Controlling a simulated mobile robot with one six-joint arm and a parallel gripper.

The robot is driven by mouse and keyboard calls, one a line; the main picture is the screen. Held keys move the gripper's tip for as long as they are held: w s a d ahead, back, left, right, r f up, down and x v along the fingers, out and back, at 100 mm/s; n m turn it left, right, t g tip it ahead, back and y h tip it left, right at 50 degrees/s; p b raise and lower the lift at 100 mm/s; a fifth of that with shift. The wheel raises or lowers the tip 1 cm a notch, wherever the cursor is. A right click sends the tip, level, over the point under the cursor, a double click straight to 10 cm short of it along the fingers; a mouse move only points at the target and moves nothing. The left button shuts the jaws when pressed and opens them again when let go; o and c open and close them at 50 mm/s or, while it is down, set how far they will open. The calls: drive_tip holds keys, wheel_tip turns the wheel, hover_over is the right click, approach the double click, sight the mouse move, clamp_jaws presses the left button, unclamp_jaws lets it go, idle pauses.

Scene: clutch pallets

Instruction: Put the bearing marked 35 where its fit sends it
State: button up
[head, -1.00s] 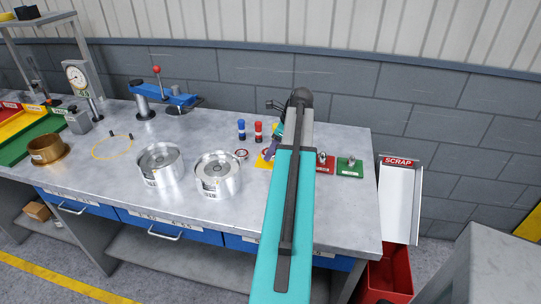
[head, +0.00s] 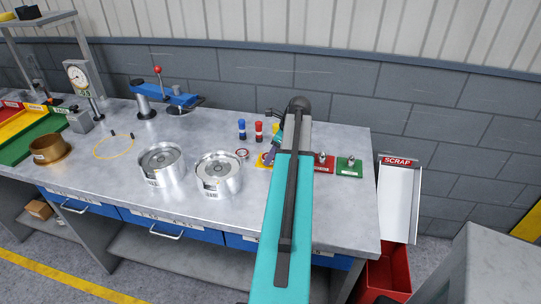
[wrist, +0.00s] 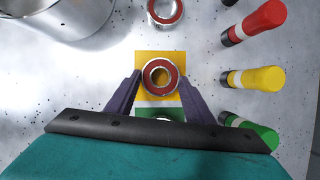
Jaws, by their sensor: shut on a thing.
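A ring bearing with a red seal (wrist: 160,76) sits between the two dark purple fingers of my gripper (wrist: 160,80) in the wrist view. My gripper is shut on it, above a yellow square (wrist: 144,58); I cannot tell whether the bearing touches that square. No number is readable on it. A second red-sealed bearing (wrist: 165,12) lies apart at the top of the wrist view; in the head view a small ring (head: 242,154) lies on the bench. My arm hides much of the gripper in the head view.
Two silver cylinders (head: 161,165) (head: 218,174) stand left of my arm. A brass ring (head: 49,149) is farther left. Red (head: 322,165) and green (head: 349,167) plates with small fixtures lie to the right. Coloured markers (wrist: 254,78) line the wrist view's right. A SCRAP chute (head: 398,195) is beyond the bench.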

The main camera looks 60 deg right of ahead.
drive_tip(key=shift+f, duration=0.15)
drive_tip(key=shift+f, duration=0.15)
drive_tip(key=o, duration=1.3)
drive_tip(key=shift+r, duration=0.2)
drive_tip(key=shift+b+v, duration=1.2)
drive_tip(key=shift+v, duration=4.75)
